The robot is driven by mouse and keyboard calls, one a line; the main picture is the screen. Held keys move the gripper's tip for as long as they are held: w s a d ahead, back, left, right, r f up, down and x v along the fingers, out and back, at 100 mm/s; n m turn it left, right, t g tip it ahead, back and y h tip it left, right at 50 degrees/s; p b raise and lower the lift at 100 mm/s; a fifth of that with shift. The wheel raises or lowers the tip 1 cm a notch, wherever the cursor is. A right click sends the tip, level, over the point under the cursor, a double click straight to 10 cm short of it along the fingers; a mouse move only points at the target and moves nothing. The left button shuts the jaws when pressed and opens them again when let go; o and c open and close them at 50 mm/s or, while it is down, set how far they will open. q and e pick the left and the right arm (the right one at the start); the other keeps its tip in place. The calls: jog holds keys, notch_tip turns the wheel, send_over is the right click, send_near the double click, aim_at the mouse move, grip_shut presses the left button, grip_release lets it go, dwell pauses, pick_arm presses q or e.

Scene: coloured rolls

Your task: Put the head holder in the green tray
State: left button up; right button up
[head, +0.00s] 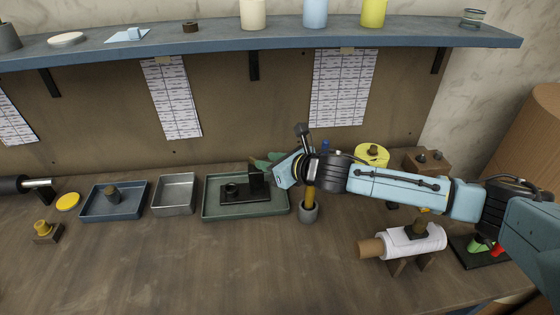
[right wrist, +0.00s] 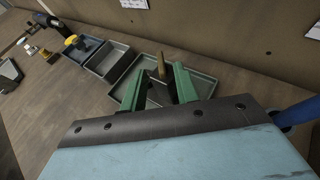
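The green tray (head: 214,213) stands on the table left of the head view's middle. In it lies a black flat piece with a ring and an upright block (head: 245,196), which appears to be the head holder. My right gripper (head: 264,163) is above the tray's right rear part, close to the upright block; contact cannot be told. In the right wrist view its green fingers (right wrist: 160,88) are apart, over the tray (right wrist: 206,82). A brownish upright cylinder (right wrist: 162,66) shows in the gap, apparently beyond the fingertips. My left gripper is not in view.
A grey tray (head: 173,209) and a blue tray (head: 98,213) stand left of the green tray. A grey cup (head: 309,213) is under my right arm. A white roll (head: 415,241) rests on a stand at right. The shelf (head: 400,36) overhangs behind. The front table is clear.

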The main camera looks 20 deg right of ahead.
jog(key=v, duration=0.3)
jog(key=shift+s+d+r, duration=0.1)
jog(key=shift+s+r, duration=0.1)
jog(key=shift+s, duration=0.15)
